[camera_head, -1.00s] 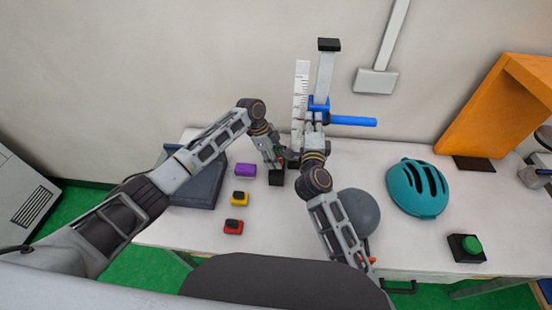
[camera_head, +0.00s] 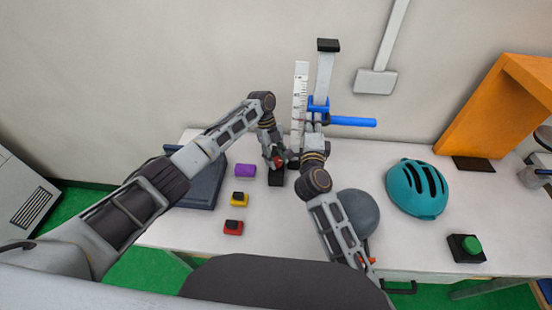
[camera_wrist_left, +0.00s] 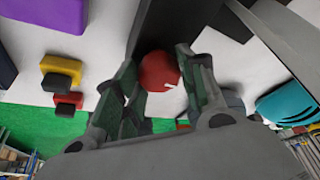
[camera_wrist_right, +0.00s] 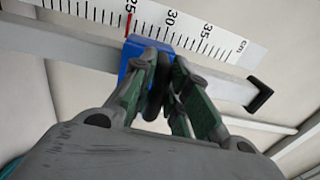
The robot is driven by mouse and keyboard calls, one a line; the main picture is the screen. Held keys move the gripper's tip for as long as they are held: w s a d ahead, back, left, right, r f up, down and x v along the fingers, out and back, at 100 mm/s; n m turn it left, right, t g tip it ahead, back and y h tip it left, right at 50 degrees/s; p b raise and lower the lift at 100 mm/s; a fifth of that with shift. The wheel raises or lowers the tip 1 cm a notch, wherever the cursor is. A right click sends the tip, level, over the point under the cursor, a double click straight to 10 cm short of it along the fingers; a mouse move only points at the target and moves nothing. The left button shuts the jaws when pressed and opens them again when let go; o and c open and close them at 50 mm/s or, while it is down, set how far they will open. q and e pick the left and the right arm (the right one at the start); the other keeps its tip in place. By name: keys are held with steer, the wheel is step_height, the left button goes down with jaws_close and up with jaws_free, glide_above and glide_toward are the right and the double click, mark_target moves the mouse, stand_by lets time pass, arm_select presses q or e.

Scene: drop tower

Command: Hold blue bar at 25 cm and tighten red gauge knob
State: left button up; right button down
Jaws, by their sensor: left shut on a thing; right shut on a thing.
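The blue bar (camera_head: 352,121) sticks out to the right from a blue sliding block on the upright grey post (camera_head: 325,72). My right gripper (camera_head: 316,117) is shut on it close to the post. In the right wrist view the blue block (camera_wrist_right: 134,50) sits beside the scale (camera_wrist_right: 178,22), its left edge near the red 25 line. My left gripper (camera_head: 277,160) is low, left of the post's foot. In the left wrist view the red knob (camera_wrist_left: 158,71) is between its fingers, which are shut on it. The knob's base is partly hidden.
A purple block (camera_head: 245,170), a yellow block (camera_head: 240,198) and a red block (camera_head: 233,227) lie to the left. A grey ball (camera_head: 359,212), teal helmet (camera_head: 417,188) and green button (camera_head: 470,245) are to the right. An orange panel (camera_head: 495,105) stands at the back right.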

arm_select(q)
steer(key=shift+w+a, duration=0.15)
arm_select(e)
steer(key=shift+r, duration=0.1)
arm_select(q)
steer(key=o, duration=0.8)
steer(key=shift+o, duration=1)
steer(key=shift+r, duration=0.1)
steer(key=v, duration=1.1)
steer(key=shift+r, duration=0.35)
steer(key=shift+w, duration=0.1)
